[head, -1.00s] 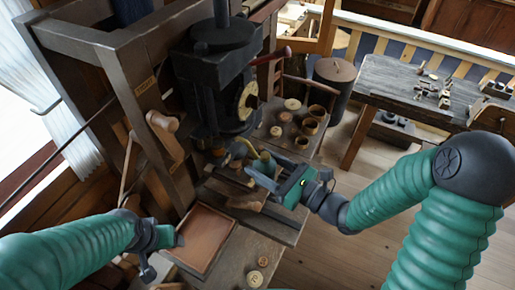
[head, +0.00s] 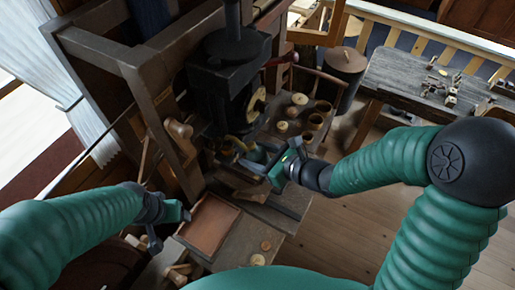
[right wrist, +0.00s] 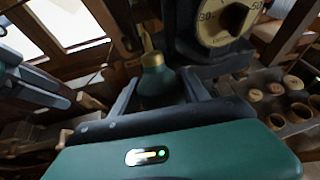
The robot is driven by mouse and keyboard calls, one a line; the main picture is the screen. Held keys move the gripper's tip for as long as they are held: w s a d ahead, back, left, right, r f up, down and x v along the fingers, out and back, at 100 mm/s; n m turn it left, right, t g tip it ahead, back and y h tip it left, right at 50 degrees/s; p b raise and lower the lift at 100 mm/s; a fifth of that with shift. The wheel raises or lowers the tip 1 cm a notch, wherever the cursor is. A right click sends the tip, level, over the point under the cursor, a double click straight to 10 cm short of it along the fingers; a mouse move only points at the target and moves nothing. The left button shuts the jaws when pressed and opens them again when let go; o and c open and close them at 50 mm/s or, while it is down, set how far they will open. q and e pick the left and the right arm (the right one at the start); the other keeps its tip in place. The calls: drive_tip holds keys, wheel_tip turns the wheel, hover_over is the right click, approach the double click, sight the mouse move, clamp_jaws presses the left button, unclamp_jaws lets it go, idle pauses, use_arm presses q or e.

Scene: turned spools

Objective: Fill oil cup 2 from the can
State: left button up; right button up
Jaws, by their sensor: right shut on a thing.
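The oil can (head: 257,155) is green with a brass collar and spout. My right gripper (head: 266,163) is shut around its body, beside the dark machine. In the right wrist view the can (right wrist: 160,85) sits between the fingers, its brass spout up and slightly left. In the head view the spout points left, towards small brownish cup-like parts (head: 226,151) at the machine's foot. I cannot read which of these is oil cup 2, nor see any oil flowing. My left gripper (head: 182,212) hangs apart at the lower left; its jaws are too small to judge.
The black machine (head: 222,80) with a brass dial (right wrist: 222,20) stands just behind the can. Turned wooden pots (head: 316,121) and lids stand to the right on the bench. A shallow brown tray (head: 236,222) lies in front. A second bench (head: 400,85) is at the right.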

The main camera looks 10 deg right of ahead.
drive_tip(key=shift+w+r+g+h+p, duration=0.2)
drive_tip(key=shift+r+g+h+p, duration=0.65)
drive_tip(key=shift+p, duration=1.6)
drive_tip(key=shift+w+a+g+h+p, duration=0.1)
drive_tip(key=shift+a+g+h+p, duration=0.15)
drive_tip(key=shift+h+p, duration=0.3)
drive_tip(key=shift+a+f, duration=0.1)
drive_tip(key=shift+a, duration=0.05)
drive_tip(key=shift+d, duration=0.25)
drive_tip(key=shift+a, duration=0.2)
drive_tip(key=shift+d, duration=0.1)
